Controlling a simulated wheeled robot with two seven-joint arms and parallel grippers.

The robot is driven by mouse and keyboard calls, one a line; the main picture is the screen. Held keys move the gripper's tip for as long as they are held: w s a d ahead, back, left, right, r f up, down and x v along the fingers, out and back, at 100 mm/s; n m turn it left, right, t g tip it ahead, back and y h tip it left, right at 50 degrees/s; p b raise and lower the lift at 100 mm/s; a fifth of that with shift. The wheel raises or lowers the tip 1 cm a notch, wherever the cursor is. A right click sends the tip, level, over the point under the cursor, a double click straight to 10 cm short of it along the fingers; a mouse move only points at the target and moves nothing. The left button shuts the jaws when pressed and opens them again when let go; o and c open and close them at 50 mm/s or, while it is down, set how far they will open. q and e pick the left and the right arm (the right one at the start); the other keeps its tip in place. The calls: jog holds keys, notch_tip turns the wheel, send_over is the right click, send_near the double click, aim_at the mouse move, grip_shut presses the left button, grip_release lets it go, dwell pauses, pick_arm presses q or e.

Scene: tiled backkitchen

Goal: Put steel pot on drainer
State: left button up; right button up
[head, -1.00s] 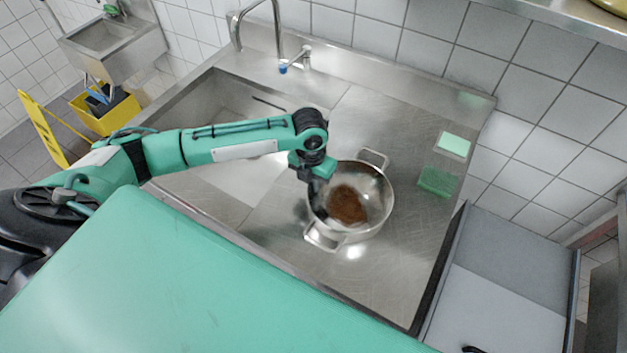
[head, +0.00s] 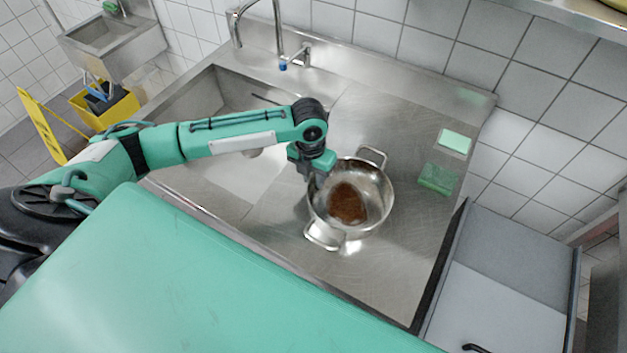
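The steel pot (head: 377,217) stands upright on the flat steel drainer (head: 390,270), to the right of the sink basin. It has two loop handles, one at the back and one at the front, and a brown stain on its inner bottom. My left gripper (head: 316,186) points down at the pot's left rim. Its fingers are small and partly hidden by the wrist, so I cannot tell whether they grip the rim. My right gripper is not in view.
The sink basin (head: 215,105) lies left of the drainer, with a tap (head: 279,30) behind. A green-and-white sponge (head: 454,142) and a green sponge or block (head: 437,179) lie at the drainer's right. A yellow bucket (head: 107,112) stands on the floor at left.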

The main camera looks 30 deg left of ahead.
pick_arm(q)
notch_tip(320, 180, up, 10)
jog(key=b, duration=0.2)
jog(key=shift+a, duration=0.25)
jog(key=shift+r, duration=0.1)
jog(key=shift+s, duration=0.1)
